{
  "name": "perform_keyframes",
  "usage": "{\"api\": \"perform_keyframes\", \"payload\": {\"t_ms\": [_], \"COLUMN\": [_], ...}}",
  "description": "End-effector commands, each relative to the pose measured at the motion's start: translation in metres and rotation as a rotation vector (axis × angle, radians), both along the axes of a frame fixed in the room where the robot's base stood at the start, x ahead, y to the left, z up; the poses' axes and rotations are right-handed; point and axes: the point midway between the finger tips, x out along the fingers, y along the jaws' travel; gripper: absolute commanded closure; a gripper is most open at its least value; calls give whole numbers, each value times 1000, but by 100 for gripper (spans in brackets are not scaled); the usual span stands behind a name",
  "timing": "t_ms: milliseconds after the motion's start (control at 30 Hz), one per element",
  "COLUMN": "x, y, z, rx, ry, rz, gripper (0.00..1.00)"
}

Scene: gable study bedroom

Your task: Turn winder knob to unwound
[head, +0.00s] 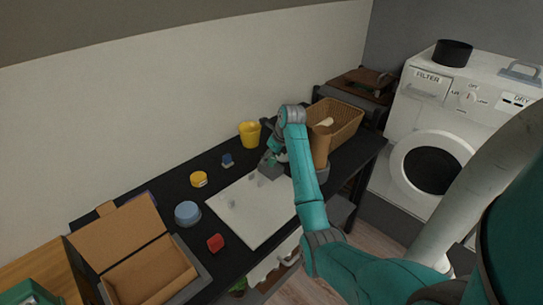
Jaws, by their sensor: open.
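I cannot make out a winder knob for certain in the head view. My teal arm reaches down over the black table to my gripper (272,160), which is small and partly hidden by the arm. The gripper is open near the back edge of the white board (240,210), close to a brown upright cylinder (320,148). A dark grey base shows under the cylinder, partly behind the arm. Whether the gripper touches anything cannot be seen.
On the black table are a yellow cup (249,134), a yellow round tin (198,179), a blue round container (187,213), a red block (215,243), an open cardboard box (150,275) and a wicker basket (345,118). A white dryer (410,125) stands at right.

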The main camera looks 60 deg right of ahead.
Motion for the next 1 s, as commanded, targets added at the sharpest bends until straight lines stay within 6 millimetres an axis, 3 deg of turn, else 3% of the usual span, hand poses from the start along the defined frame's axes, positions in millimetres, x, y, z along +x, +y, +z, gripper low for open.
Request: {"api": "perform_keyframes", "payload": {"t_ms": [100, 333, 667, 1000], "x": [0, 0, 0, 0], "y": [0, 0, -1, -2], "z": [0, 0, 0, 0], "rx": [0, 0, 0, 1], "ry": [0, 0, 1, 1], "rz": [0, 0, 31, 242], "gripper": [31, 87, 87, 87]}}
